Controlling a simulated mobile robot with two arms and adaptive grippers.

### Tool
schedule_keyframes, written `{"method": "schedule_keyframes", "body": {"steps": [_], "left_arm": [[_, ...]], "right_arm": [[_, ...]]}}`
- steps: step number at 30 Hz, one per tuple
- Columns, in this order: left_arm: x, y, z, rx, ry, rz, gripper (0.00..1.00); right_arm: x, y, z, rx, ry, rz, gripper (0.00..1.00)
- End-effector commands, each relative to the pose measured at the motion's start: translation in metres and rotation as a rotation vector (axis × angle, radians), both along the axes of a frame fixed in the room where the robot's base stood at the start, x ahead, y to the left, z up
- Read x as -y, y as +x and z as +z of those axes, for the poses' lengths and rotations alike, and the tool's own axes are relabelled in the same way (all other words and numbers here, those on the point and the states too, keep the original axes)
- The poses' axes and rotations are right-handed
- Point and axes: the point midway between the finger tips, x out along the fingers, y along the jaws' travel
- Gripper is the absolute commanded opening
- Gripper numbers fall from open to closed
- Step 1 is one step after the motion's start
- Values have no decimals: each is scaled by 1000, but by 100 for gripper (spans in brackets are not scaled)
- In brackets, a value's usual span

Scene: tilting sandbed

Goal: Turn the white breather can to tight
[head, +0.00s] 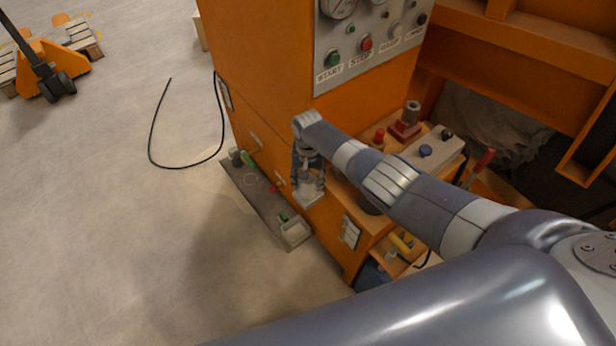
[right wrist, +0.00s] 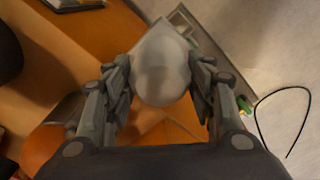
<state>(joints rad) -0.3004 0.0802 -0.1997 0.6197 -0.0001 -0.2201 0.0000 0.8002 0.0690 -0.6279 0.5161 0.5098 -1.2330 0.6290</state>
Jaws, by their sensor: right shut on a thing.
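The white breather can (head: 312,186) is a pale, rounded can at the side of the orange machine, partly covered by my gripper in the head view. In the right wrist view the can (right wrist: 161,66) sits between the two fingers, its domed end facing the camera. My right gripper (head: 308,178) points down over it and is shut on it, with a finger on either side in the right wrist view (right wrist: 160,85). The can's lower end and any marks for tight are hidden or too small to read. My left gripper is not in view.
The orange machine (head: 262,95) stands behind, with a grey panel of gauges and buttons (head: 365,42). A grey tray (head: 262,205) with small items lies low beside it. A black cable (head: 151,140) loops on the floor. Red and blue knobs sit on the shelf at right.

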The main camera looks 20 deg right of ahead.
Motion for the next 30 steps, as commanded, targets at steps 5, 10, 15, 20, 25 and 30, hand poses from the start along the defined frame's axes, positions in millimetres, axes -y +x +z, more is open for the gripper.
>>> {"method": "schedule_keyframes", "body": {"steps": [5,10,15,20,25,30], "left_arm": [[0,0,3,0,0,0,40],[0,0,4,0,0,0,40],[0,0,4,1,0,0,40],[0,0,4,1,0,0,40],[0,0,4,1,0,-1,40],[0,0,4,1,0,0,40]], "right_arm": [[0,-2,-1,-4,0,-81,27],[0,-2,-1,-3,0,-125,27],[0,-1,-1,-3,-1,-140,27],[0,-1,-1,-3,-1,-141,27],[0,-1,-1,-3,-1,-141,27],[0,-1,-1,-2,0,-140,71]]}}
